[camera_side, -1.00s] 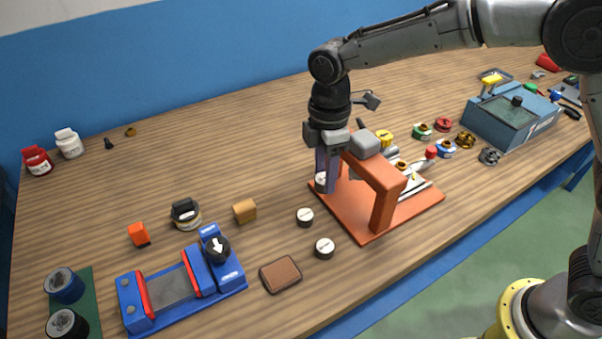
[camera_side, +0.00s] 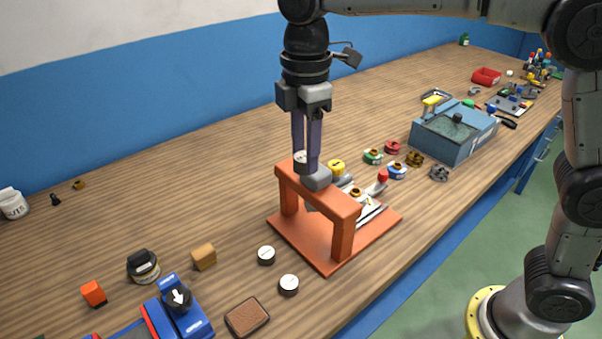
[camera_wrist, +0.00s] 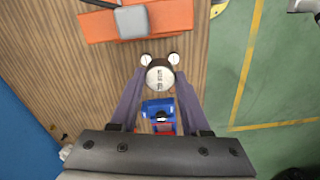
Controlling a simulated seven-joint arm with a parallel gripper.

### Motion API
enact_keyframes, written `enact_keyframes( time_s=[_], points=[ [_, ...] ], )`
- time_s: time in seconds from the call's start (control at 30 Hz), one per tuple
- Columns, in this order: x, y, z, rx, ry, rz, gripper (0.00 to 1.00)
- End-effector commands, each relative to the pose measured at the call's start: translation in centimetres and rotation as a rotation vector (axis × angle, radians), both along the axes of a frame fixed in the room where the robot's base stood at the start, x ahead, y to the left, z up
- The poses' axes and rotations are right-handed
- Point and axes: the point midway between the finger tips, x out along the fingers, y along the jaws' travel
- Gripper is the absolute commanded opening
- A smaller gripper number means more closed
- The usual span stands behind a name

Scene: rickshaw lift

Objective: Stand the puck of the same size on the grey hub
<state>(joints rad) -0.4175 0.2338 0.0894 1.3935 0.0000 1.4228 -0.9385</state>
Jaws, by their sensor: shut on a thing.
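My gripper (camera_side: 305,166) points down with its two long purple-grey fingers shut on a round puck (camera_side: 301,157). In the wrist view the held puck (camera_wrist: 159,75) shows a pale face with dark marks between the fingertips. In the side view it is up by the orange stand's (camera_side: 342,240) top beam, partly hidden by a finger. Two loose white-topped black pucks (camera_side: 266,255) (camera_side: 289,285) lie on the wood. A grey rounded block (camera_side: 317,178) sits at the beam, close to the fingertips. A grey notched round part (camera_side: 438,173) lies farther right. I cannot tell which grey piece is the hub.
A blue box (camera_side: 455,135) stands at the right. Several coloured round parts, such as a red one (camera_side: 392,147), lie before it. A blue vise (camera_side: 180,310), a brown pad (camera_side: 247,317) and a tan block (camera_side: 204,257) are front left.

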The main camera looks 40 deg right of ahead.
Motion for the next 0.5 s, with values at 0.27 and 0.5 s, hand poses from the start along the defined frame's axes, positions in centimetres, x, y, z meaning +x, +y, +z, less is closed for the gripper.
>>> enact_keyframes(
  time_s=[0.27,0.5],
  points=[
    [2.4,-6.6,-0.1,0.000,0.000,-0.172,0.00],
    [3.6,-14.0,-0.2,0.000,0.002,-0.353,0.00]
  ],
)
